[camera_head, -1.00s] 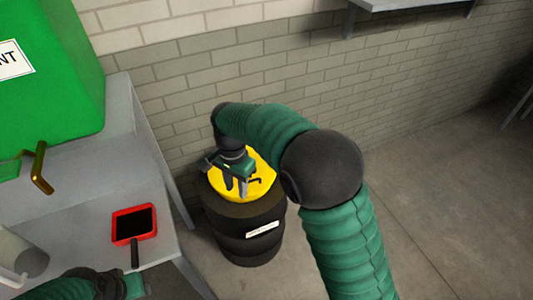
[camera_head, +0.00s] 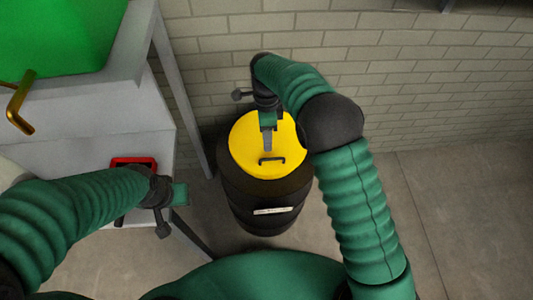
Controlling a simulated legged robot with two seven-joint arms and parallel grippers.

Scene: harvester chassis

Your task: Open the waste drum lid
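The waste drum (camera_head: 265,205) is black with a pale label and stands on the floor in the middle of the head view. Its yellow lid (camera_head: 245,150) lies on top, with a small dark handle (camera_head: 272,161). My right gripper (camera_head: 267,148) points down over the lid, just behind the handle in the picture. It shows edge-on, so I cannot tell its finger gap or whether it touches the lid. My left gripper (camera_head: 184,194) is left of the drum, near the table, also seen edge-on; no object shows in it.
A grey table (camera_head: 90,105) with a green container (camera_head: 55,35) and a brass tap (camera_head: 20,105) stands at the left. A brick wall (camera_head: 420,80) is behind the drum. Floor at the right is clear.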

